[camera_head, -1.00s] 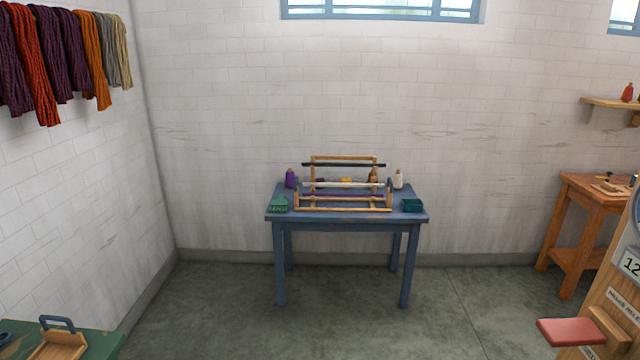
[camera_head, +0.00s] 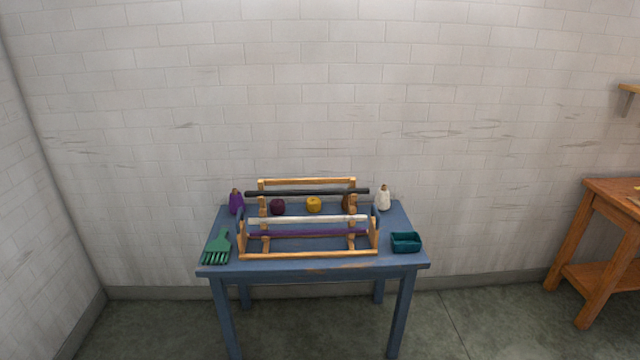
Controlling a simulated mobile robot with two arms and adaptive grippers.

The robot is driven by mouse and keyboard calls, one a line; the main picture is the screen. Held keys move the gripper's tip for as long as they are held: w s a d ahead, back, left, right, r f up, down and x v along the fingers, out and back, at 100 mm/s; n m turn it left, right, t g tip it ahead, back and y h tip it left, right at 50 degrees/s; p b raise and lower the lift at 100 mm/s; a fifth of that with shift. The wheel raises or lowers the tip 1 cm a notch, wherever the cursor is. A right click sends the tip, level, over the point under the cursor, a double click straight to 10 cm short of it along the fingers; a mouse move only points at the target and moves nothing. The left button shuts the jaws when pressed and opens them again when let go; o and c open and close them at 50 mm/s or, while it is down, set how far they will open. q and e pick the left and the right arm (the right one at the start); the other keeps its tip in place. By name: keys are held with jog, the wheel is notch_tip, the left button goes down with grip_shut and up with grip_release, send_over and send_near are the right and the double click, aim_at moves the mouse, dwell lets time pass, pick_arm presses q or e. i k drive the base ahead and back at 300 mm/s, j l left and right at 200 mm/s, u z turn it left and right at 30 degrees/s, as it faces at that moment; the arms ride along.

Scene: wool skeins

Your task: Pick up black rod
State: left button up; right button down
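The black rod (camera_head: 300,192) lies level across the upper back of a wooden rack (camera_head: 310,254), on the blue table (camera_head: 395,262) against the wall. A white rod (camera_head: 308,219) and a purple rod (camera_head: 308,234) lie lower and nearer on the same rack. The black rod's two ends stick out past the rack's uprights. Neither of my grippers is in view.
A green comb-like tool (camera_head: 216,247) and purple bottle (camera_head: 236,202) are at the table's left. A teal box (camera_head: 405,242) and white bottle (camera_head: 384,198) are at its right. Dark and yellow balls (camera_head: 313,204) sit behind the white rod. A wooden table (camera_head: 600,215) stands far right.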

aim_at(347, 191)
jog(key=i+l+u, duration=0.35)
jog(key=i+l, duration=0.25)
jog(key=i+l+u, duration=0.35)
jog(key=i+l, duration=0.2)
jog(key=l, duration=0.15)
jog(key=z, duration=0.2)
jog(key=i+j+z, duration=0.1)
jog(key=j+z, duration=0.3)
jog(key=j, duration=0.15)
jog(key=j+z, duration=0.4)
jog(key=j, duration=0.15)
